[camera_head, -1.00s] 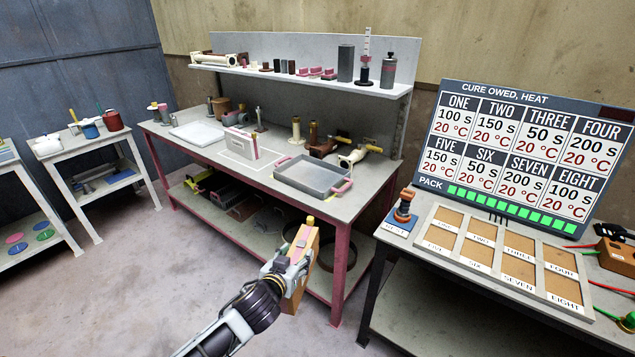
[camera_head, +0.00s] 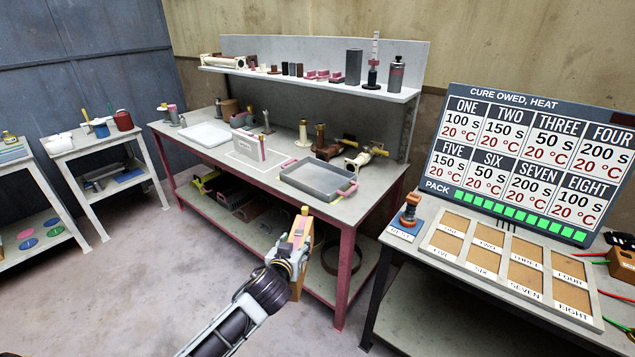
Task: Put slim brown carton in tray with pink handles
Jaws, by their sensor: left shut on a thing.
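My left gripper (camera_head: 285,259) is shut on the slim brown carton (camera_head: 301,268), which it holds upright in front of the pink-framed workbench. The carton is in the air, nearer to me than the bench and lower in the picture than the tray. The gripper hides part of the carton's left side. The grey tray with pink handles (camera_head: 312,189) lies on the right part of the bench top and looks empty. One pink handle (camera_head: 348,188) shows at its right end. My right gripper is not in view.
The bench (camera_head: 240,185) holds a white tray (camera_head: 205,134), a pink-and-white box (camera_head: 248,144) and several pipe fittings behind the tray. A shelf (camera_head: 310,83) with small parts runs above. A table with a labelled compartment board (camera_head: 485,250) stands at the right.

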